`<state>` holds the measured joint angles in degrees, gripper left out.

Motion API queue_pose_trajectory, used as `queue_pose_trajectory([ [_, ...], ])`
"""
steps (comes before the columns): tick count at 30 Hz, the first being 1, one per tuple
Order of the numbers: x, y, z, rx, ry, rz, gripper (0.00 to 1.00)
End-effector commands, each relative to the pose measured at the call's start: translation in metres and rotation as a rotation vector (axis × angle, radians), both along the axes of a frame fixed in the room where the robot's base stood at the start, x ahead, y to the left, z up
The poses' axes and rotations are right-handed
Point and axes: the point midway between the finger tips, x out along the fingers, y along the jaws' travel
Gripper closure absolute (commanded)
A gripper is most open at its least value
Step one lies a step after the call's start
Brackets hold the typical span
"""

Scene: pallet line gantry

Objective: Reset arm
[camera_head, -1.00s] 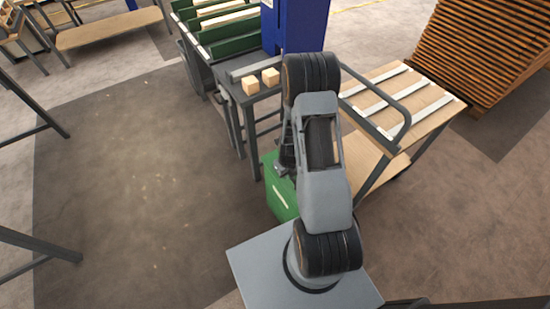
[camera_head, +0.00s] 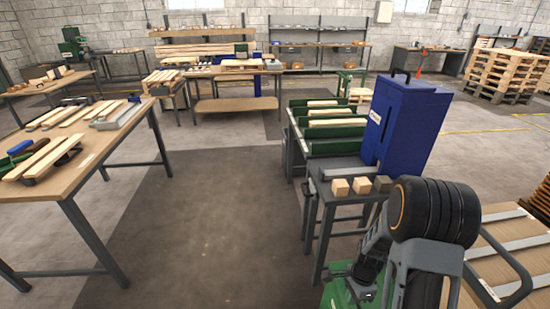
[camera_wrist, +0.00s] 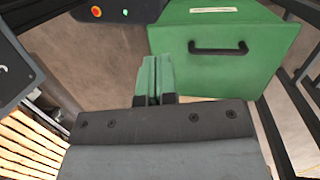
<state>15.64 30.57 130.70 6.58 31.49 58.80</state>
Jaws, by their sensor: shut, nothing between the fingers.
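My arm shows at the lower right of the head view, bent and folded down in front of the base. My gripper (camera_wrist: 152,80) shows in the wrist view with its green fingers together, shut and empty. It points toward a green box (camera_wrist: 225,75) with a black handle; whether it touches the box cannot be told. In the head view the gripper end is mostly hidden beside my arm, low near the green body.
A dark table (camera_head: 335,195) with small wooden blocks (camera_head: 351,187) and a blue cabinet (camera_head: 405,125) stands close ahead. A workbench (camera_head: 85,175) stands at the left. Open floor (camera_head: 210,220) lies between.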

Motion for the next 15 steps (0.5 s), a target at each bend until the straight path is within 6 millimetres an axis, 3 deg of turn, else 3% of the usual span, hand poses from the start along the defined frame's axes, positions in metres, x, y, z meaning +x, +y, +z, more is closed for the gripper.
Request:
queue_pose_trajectory([
  [3,-0.001,0.009,0.046,0.046,-0.061,0.354,1.0],
  [9,-0.011,0.026,0.12,0.077,-0.164,0.899,1.0],
  [15,-0.028,0.042,0.182,0.021,-0.267,1.251,1.0],
])
